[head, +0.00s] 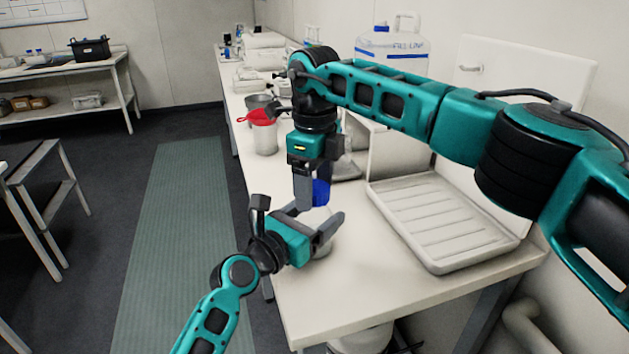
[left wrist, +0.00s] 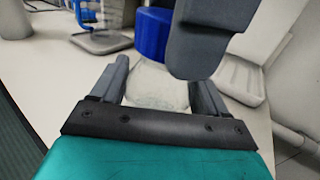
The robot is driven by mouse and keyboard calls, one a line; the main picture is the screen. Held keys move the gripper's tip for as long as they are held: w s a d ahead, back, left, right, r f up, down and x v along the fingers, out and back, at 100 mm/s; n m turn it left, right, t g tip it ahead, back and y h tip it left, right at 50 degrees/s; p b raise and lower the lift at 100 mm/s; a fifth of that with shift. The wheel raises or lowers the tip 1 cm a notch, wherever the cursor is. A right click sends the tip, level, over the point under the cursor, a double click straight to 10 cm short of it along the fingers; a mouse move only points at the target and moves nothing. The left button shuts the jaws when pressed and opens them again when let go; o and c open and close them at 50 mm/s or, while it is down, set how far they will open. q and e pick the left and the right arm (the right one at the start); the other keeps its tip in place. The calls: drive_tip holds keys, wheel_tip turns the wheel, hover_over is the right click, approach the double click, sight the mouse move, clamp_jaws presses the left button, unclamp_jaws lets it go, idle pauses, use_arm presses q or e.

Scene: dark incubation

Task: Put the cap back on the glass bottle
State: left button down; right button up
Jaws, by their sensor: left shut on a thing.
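The clear glass bottle (left wrist: 155,86) stands upright between the two fingers of my left gripper (left wrist: 158,92), which is shut on it at the table's near part. In the head view my left gripper (head: 321,222) hides much of the bottle. The blue cap (head: 321,193) is just above the bottle, beside a grey finger of my right gripper (head: 312,190), which points down and is shut on it. The cap also shows in the left wrist view (left wrist: 152,36), partly behind that finger. I cannot tell whether cap and bottle neck touch.
A ribbed white tray (head: 480,252) lies open to the right on the white table (head: 315,305). The table's front corner is clear.

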drive_tip(key=c, duration=0.9)
drive_tip(key=o, duration=1.2)
wheel_tip(320, 180, up, 12)
drive_tip(key=shift+r, duration=0.1)
use_arm(q)
unclamp_jaws()
drive_tip(key=p+v, duration=0.1)
drive_tip(key=v, duration=1.2)
use_arm(e)
drive_tip(key=shift+r, duration=0.4)
